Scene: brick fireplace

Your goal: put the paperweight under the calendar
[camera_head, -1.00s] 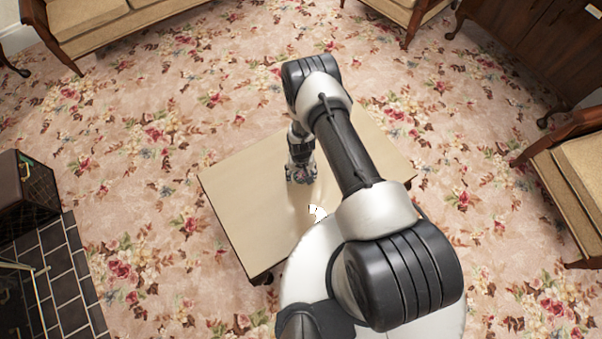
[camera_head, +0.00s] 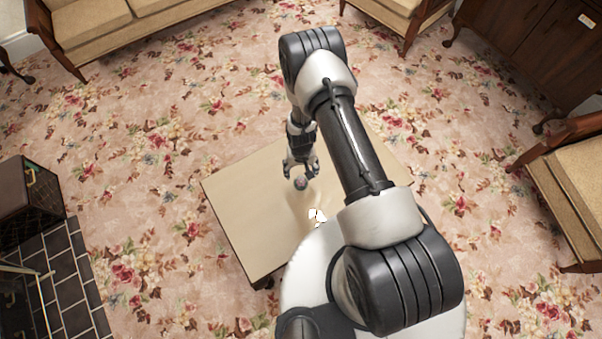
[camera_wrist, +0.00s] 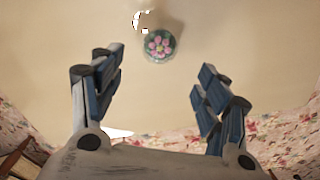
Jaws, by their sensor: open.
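The paperweight (camera_head: 301,183) is a small round dome on the low table, and the wrist view shows a pink flower inside its greenish glass (camera_wrist: 159,44). My gripper (camera_head: 300,171) is over the table just above and behind the paperweight in the head view. In the wrist view my gripper (camera_wrist: 160,63) has its fingers apart with nothing between them, and the paperweight shows beyond the fingertips, near the middle. I cannot make out the calendar for certain. A small pale item (camera_head: 586,20) is on the dark cabinet's front at the upper right.
The beige low table (camera_head: 245,205) is mostly bare. A small white-and-black item (camera_head: 317,216) lies near the paperweight. The dark cabinet (camera_head: 540,45), a sofa (camera_head: 110,30) and chairs stand around the floral carpet. A dark box (camera_head: 28,195) is at the left.

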